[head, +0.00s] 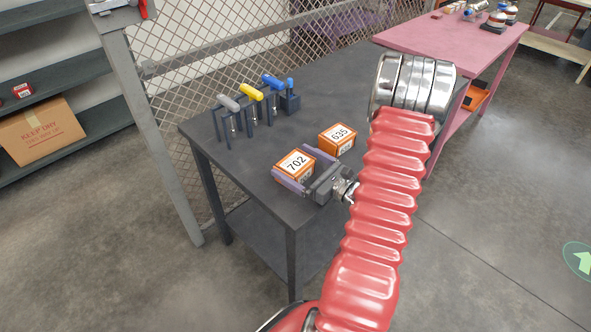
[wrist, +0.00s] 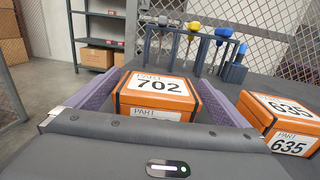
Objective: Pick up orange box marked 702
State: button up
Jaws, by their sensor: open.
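The orange box marked 702 (head: 295,165) sits on the dark table, near its front edge. It has white labels on its top and side. In the wrist view the 702 box (wrist: 157,97) stands between the two purple finger pads. My gripper (head: 291,168) is open, with one finger on each side of the box. In the wrist view small gaps seem to show beside the box, but I cannot tell if either pad touches it. The box's lower part is hidden behind the gripper body.
A second orange box, marked 635 (head: 338,138), stands just right of the gripper, close to the right finger in the wrist view. A rack of screwdrivers (head: 252,106) stands behind. A pink table (head: 450,38) is at the back right. Wire mesh (head: 190,60) borders the table's far side.

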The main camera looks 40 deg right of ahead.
jog(key=shift+w+a, duration=0.2)
jog(key=shift+w, duration=0.85)
jog(key=shift+w+a, duration=0.2)
jog(key=shift+w, duration=0.85)
jog(key=shift+c, duration=0.5)
jog(key=c, duration=1.2)
